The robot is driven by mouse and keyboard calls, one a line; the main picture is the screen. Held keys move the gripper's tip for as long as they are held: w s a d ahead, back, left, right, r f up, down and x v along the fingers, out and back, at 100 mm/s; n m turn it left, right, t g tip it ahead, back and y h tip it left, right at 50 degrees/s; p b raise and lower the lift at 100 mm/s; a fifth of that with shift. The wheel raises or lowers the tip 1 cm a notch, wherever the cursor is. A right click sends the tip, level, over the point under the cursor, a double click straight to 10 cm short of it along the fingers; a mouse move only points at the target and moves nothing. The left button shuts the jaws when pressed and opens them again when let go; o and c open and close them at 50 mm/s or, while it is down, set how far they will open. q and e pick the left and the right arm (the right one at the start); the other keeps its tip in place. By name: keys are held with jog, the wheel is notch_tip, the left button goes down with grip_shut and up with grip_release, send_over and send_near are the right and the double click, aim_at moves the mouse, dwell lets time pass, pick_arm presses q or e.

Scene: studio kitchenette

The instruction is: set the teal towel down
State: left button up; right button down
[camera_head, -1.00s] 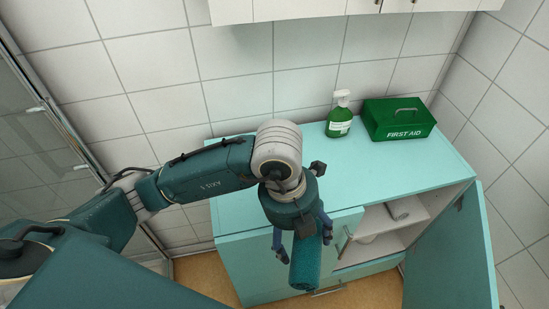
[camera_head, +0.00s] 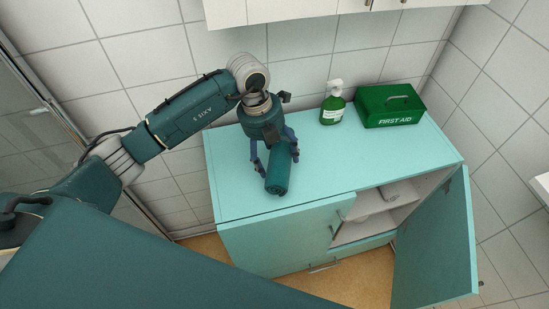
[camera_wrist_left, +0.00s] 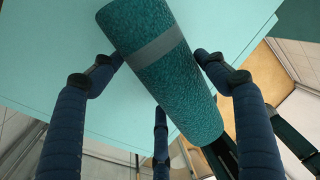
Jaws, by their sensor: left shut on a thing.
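The teal towel (camera_head: 278,176) is a rolled cylinder, and in the left wrist view the towel (camera_wrist_left: 178,85) shows a grey band around it. My left gripper (camera_head: 274,160) is shut on the towel, with its dark blue fingers on either side of the roll; the fingers also show in the left wrist view (camera_wrist_left: 160,65). The towel is over the left part of the teal countertop (camera_head: 345,160), near its front edge. I cannot tell whether it touches the surface. My right gripper is not in view.
A green soap bottle (camera_head: 332,105) and a green first aid box (camera_head: 390,106) stand at the back right of the countertop. The cabinet door (camera_head: 437,245) at the right hangs open, with a white item (camera_head: 398,190) on the shelf inside. The countertop's middle is clear.

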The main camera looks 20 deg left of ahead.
aim_at(270, 150)
pick_arm(q)
jog(key=shift+a+p+x, duration=0.15)
jog(key=shift+p+x, duration=0.3)
jog(key=shift+x, duration=0.3)
jog(key=shift+a+p+x, duration=0.15)
jog(key=shift+p+x, duration=0.25)
jog(key=shift+x, duration=0.35)
jog(key=shift+w+f, duration=0.1)
jog(key=shift+f, duration=0.35)
jog(key=o, duration=1.3)
jog(key=shift+o, duration=0.2)
jog(key=shift+r, duration=0.25)
jog(key=shift+a+r+b, duration=0.15)
jog(key=shift+r+b, duration=0.15)
jog(key=shift+r, duration=0.05)
jog(key=b+v, duration=0.1)
jog(key=v, duration=0.4)
jog(key=shift+r, duration=0.15)
jog(key=shift+a+r+b, duration=0.1)
jog(key=shift+r+b, duration=0.25)
jog(key=shift+r, duration=0.3)
